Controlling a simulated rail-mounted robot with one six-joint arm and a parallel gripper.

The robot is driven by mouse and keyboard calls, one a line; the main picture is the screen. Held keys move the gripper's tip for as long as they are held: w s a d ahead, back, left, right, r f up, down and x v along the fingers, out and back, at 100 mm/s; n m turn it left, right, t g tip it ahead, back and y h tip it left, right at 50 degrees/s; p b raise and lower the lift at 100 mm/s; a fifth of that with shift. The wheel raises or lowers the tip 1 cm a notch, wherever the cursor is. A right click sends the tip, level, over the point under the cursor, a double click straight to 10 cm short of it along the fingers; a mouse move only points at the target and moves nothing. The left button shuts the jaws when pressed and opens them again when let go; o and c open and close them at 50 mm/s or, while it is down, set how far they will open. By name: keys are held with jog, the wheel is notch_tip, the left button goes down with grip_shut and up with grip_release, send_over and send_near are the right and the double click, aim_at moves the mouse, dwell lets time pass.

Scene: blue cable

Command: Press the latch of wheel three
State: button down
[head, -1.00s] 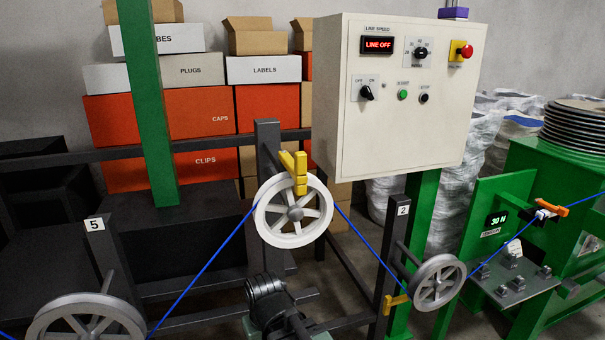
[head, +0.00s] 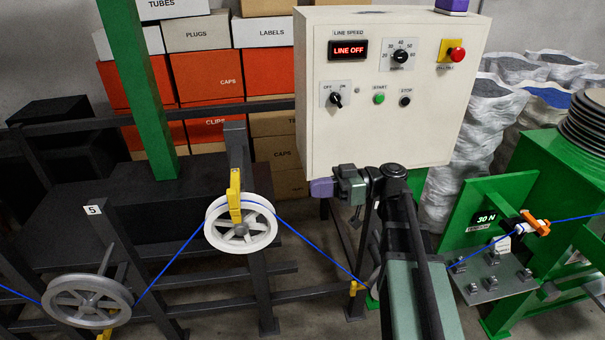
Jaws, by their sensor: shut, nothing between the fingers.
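A white spoked wheel (head: 240,224) stands in the middle on a dark post, with no readable number on it. A yellow latch (head: 235,195) sits upright across its upper rim. The blue cable (head: 168,269) runs up to this wheel from the left and down to the right from it. My gripper (head: 316,188) has purple fingers, shut and empty, pointing left in front of the control box's lower edge. In the picture it is to the right of the latch and slightly above the wheel's centre, apart from both.
A grey wheel (head: 88,300) stands left by the post marked 5. My arm hides most of the right-hand wheel; its yellow latch (head: 356,288) shows. The control box (head: 400,130) reads LINE OFF. A green tension stand (head: 482,215) reads 30 N.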

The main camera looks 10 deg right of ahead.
jog(key=a+n, duration=0.2)
send_near(238, 198)
jog(key=a, duration=0.7)
jog(key=shift+s+a+r, duration=0.3)
dwell(0.3)
